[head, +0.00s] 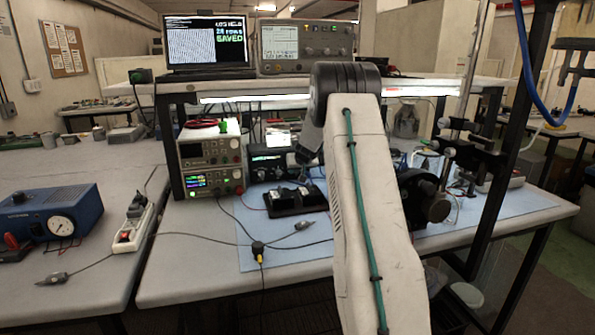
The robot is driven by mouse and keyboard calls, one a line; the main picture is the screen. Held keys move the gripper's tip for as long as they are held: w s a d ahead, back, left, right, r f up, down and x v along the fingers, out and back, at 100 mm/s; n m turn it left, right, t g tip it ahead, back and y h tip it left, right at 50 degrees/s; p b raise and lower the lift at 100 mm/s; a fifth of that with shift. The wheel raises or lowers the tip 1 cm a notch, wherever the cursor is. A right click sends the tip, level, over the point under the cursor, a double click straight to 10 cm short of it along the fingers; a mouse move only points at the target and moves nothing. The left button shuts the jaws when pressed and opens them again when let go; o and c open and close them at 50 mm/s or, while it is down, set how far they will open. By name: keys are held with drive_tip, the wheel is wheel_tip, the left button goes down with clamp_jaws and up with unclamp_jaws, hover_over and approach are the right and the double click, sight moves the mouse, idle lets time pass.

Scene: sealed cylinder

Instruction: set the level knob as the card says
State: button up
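My arm rises through the middle of the head view and bends down at its far end over the blue mat. My gripper (304,156) is at that end, small and dark, just above a black stand (296,200) on the mat; I cannot tell whether its fingers are open or shut. I cannot make out a level knob or a readable card with certainty. A small black unit with a lit display (268,166) stands behind the stand. Two stacked bench instruments (212,165) with knobs and lit displays stand to its left. My arm hides the middle of the bench.
A blue box with a gauge (50,212) and a power strip (133,225) are at left. Cables cross the blue mat (290,245). Dark posts stand at right.

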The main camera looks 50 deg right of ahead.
clamp_jaws()
drive_tip(key=shift+d, duration=0.1)
idle(0.3)
drive_tip(key=m+t+y, duration=0.1)
drive_tip(key=y, duration=0.1)
drive_tip(key=shift+s+d+f+m+t+y, duration=0.2)
drive_tip(key=shift+d+m+t+y, duration=0.1)
drive_tip(key=shift+m+t, duration=0.1)
drive_tip(key=m+t+y, duration=0.2)
drive_tip(key=t+y, duration=0.1)
drive_tip(key=shift+s+d+f, duration=0.15)
drive_tip(key=shift+f, duration=0.05)
drive_tip(key=shift+m, duration=0.3)
idle(0.4)
unclamp_jaws()
